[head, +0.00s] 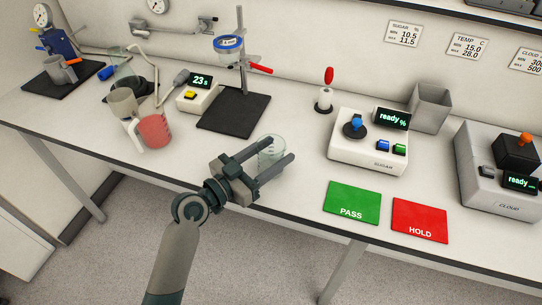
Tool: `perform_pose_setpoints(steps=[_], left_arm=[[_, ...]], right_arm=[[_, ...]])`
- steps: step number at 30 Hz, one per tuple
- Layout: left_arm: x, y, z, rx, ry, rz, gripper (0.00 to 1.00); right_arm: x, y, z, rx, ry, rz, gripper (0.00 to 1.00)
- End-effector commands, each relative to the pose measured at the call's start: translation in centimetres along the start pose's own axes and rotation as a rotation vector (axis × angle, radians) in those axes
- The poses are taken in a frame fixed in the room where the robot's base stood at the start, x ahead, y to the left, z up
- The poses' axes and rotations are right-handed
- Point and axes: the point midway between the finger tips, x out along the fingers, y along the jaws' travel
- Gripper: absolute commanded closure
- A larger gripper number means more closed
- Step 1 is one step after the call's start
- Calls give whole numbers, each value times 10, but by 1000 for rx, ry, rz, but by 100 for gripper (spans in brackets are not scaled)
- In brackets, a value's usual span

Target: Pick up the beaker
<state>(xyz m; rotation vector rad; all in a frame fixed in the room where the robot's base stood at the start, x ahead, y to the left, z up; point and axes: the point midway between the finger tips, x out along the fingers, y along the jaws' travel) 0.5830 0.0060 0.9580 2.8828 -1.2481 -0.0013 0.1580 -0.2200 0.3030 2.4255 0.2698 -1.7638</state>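A clear glass beaker (271,151) is near the front edge of the bench, left of the green PASS mat. My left gripper (281,147) reaches in from the lower left, with one finger on either side of the beaker. The fingers hide part of the glass. I cannot tell whether they touch it, or whether its base rests on the bench. My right gripper is not in view.
The sugar meter (369,142) and the green PASS mat (352,203) are to the right, beside the red HOLD mat (419,220). A dark stand base (234,112) is behind the beaker. A pink-filled jug (153,131) is to the left.

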Motion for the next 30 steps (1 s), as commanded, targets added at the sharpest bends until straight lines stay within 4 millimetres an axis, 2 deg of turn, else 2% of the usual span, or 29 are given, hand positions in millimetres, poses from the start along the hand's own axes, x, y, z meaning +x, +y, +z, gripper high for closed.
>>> perform_pose_setpoints(steps=[14, 17, 22, 30], left_arm=[[0, 0, -8, 3, 2, 1, 72], [0, 0, -17, 3, 2, 1, 72], [0, 0, -44, 6, 5, 0, 72], [-13, 53, -73, 1, 6, 2, 72]], right_arm=[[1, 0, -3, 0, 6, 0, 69], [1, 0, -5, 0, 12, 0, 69], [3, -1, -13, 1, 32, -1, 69], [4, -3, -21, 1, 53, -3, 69]])
